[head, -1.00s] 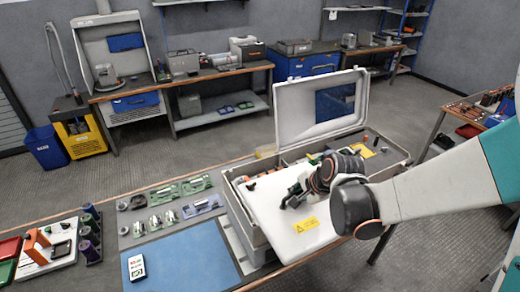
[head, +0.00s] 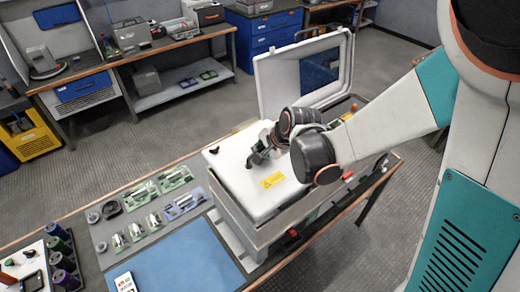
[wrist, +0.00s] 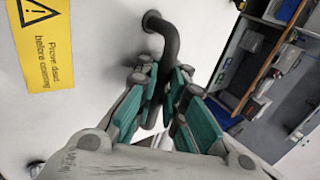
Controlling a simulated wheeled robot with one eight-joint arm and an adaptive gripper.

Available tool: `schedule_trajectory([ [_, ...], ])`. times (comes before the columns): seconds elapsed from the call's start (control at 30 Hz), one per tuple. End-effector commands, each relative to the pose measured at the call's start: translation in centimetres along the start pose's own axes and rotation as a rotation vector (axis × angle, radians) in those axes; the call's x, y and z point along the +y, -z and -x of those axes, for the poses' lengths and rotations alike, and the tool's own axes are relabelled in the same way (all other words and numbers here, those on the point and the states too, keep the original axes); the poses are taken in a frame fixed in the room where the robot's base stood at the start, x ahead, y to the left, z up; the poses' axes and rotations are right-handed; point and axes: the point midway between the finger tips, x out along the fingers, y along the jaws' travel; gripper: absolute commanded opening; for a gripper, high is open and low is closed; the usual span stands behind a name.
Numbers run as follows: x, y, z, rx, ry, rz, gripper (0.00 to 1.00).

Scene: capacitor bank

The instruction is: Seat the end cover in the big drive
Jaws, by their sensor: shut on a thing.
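The end cover (head: 250,190) is a white panel with a yellow warning label and a black bent handle. My gripper (head: 262,157) is shut on that handle. The wrist view shows the dark handle (wrist: 168,45) between the green finger pads of my gripper (wrist: 158,98), with the white cover (wrist: 105,60) behind. The big drive (head: 219,207) is a grey open-topped case with its lid (head: 268,95) raised at the back. The cover lies over the left part of its opening. I cannot tell whether its edges are inside the rim. My wrist hides its right side.
The workbench carries a blue mat (head: 180,262), several electronic parts in green trays (head: 174,178), and spools (head: 62,260) at the left. Another bench (head: 150,50) stands behind, across an open floor.

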Motion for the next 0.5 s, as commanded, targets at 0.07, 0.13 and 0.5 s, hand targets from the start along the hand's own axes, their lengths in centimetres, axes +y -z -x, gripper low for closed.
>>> schedule_trajectory([
  [0.07, 0.4, 0.0, -0.6, 0.0, 0.001, 0.0, 0.0],
  [0.13, 0.7, 0.0, -1.0, 0.0, 0.001, 0.0, 0.0],
  [0.5, 2.0, 0.0, -3.1, 0.0, 0.001, 0.0, 0.0],
])
